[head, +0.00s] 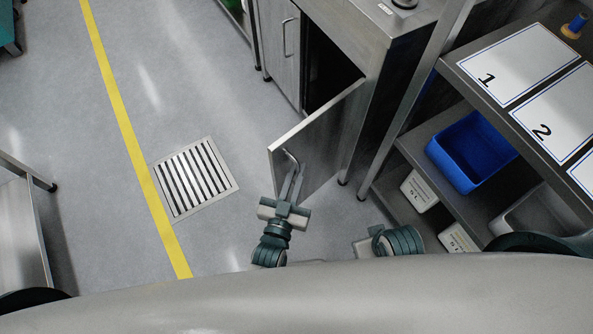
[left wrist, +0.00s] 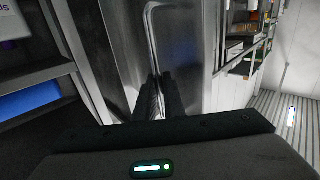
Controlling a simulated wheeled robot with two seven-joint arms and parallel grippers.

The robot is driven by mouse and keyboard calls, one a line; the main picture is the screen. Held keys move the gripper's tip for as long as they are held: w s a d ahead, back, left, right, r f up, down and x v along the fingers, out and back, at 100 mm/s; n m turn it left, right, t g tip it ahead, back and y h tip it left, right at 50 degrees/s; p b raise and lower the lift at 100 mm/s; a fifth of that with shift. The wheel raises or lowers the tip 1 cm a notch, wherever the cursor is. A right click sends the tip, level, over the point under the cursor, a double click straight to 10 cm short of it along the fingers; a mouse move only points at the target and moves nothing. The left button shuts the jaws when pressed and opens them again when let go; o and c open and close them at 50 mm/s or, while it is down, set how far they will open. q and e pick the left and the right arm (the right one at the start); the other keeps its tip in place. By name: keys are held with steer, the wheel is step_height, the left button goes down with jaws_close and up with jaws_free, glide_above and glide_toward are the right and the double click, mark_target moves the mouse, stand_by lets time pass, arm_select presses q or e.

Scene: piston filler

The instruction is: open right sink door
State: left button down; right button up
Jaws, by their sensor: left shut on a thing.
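The right sink door (head: 325,140) is a grey metal panel that stands swung out from the sink cabinet (head: 340,22), hinged on its right side. The dark cabinet opening (head: 325,72) shows behind it. My left gripper (head: 291,180) is shut on the door's bar handle (head: 291,157), near the door's free edge. In the left wrist view the handle (left wrist: 152,40) runs down between the two fingers (left wrist: 157,98), in front of the door panel (left wrist: 115,45). My right arm's end shows low in the head view; its fingers are hidden.
The left sink door (head: 279,45) is shut. A shelf rack (head: 455,75) with a blue bin (head: 468,150) and numbered sheets stands close on the right. The floor to the left is clear around a drain grate (head: 194,178) and a yellow line (head: 130,137).

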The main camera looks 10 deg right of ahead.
arm_select(q)
steer(key=c, duration=2.1)
jaws_free()
steer(key=v, duration=1.7)
steer(key=shift+s+a, duration=0.1)
steer(key=shift+s, duration=0.05)
arm_select(e)
steer(key=shift+r, duration=0.45)
steer(key=shift+f, duration=0.1)
